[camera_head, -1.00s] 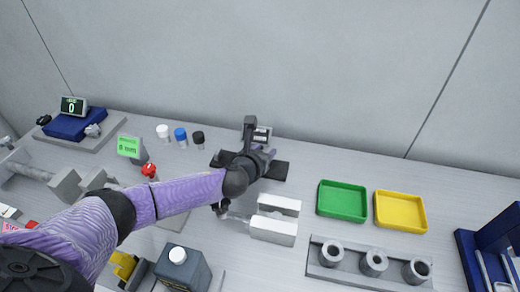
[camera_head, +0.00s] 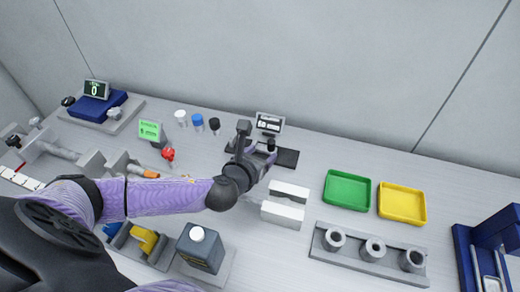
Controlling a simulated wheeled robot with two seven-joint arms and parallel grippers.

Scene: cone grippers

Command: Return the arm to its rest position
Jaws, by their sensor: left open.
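My left arm (camera_head: 160,197) comes in from the left, in a purple sleeve with dark joints, and reaches over the middle of the bench. My left gripper (camera_head: 262,153) is at its far end, beside a small display device (camera_head: 270,123) and over a dark flat plate (camera_head: 287,158). The gripper is open, and I see nothing held in it. Its fingers are small and partly hidden by the wrist. My right gripper is not in view.
A pale split block (camera_head: 284,214) lies just right of the wrist. A green tray (camera_head: 347,189), a yellow tray (camera_head: 402,204) and a rack with three round sockets (camera_head: 370,254) are farther right. A dark bottle (camera_head: 201,250) stands below the forearm. A red-knobbed item (camera_head: 168,155) is above it.

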